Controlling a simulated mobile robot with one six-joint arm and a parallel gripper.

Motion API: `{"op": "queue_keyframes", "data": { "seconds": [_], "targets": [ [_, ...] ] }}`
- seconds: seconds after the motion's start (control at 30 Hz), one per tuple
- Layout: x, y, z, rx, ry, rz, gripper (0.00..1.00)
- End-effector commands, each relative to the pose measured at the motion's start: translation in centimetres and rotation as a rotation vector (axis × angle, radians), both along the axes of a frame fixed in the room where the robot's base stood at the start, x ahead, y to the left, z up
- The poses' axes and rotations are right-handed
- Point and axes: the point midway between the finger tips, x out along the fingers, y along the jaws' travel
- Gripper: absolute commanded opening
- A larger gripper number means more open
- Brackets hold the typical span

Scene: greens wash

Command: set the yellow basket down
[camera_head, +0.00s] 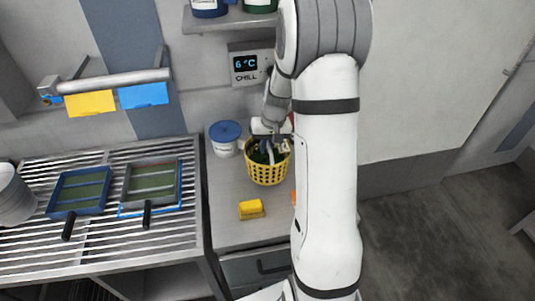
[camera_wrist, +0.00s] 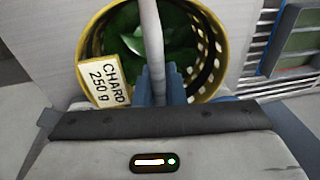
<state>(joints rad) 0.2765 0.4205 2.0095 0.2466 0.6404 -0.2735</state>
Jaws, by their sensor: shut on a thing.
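The yellow basket (camera_head: 267,173) is on or just above the grey counter, right of the blue-lidded tub; I cannot tell whether its base touches. It holds green leaves (camera_head: 262,154). In the wrist view the yellow basket (camera_wrist: 219,52) appears from above, with dark green leaves (camera_wrist: 178,45) inside and a card reading "CHARD 250 g" (camera_wrist: 105,83) at its rim. A pale bar, its handle (camera_wrist: 151,35), runs across the opening. My gripper (camera_wrist: 160,88) is shut on this handle. In the head view my gripper (camera_head: 268,135) is partly hidden above the basket.
A blue-lidded white tub (camera_head: 225,138) stands close left of the basket. A yellow block (camera_head: 251,209) lies nearer on the counter (camera_head: 228,188). A slatted rack (camera_head: 110,220) with two framed screens is to the left. A wall display (camera_head: 246,65) reads 6°C CHILL.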

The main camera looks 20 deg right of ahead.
Motion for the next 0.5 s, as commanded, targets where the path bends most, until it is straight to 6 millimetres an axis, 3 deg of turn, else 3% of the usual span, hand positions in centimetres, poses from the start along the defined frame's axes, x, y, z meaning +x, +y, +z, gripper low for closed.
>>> {"op": "queue_keyframes", "data": {
  "seconds": [0.3, 0.5],
  "targets": [
    [-0.1, -0.3, -3.6, 0.000, 0.001, -0.006, 0.00],
    [-0.1, -0.4, -3.7, -0.001, -0.002, -0.007, 0.00]
  ]
}}
